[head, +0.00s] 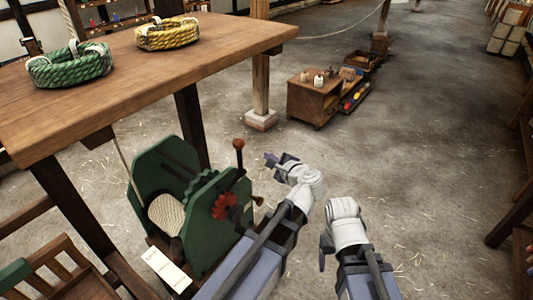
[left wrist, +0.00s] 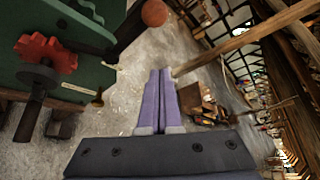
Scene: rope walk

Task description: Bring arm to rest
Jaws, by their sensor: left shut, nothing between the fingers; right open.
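My left gripper (head: 270,158) is shut and empty, held over open floor just right of the green machine (head: 212,226). In the left wrist view its two purple fingers (left wrist: 159,98) lie side by side with nothing between them. The machine's red gear (left wrist: 45,54) and the round knob of its lever (left wrist: 154,12) are close by, apart from the fingers. My right gripper (head: 322,250) points down beside its wrist, right of my left arm; one purple finger shows, and the rest is hidden. It is open, with nothing seen in it.
A wooden table (head: 130,75) at left carries a green rope coil (head: 70,64) and a yellow rope coil (head: 167,33). A small cabinet (head: 315,102) stands farther off. The floor at right is clear.

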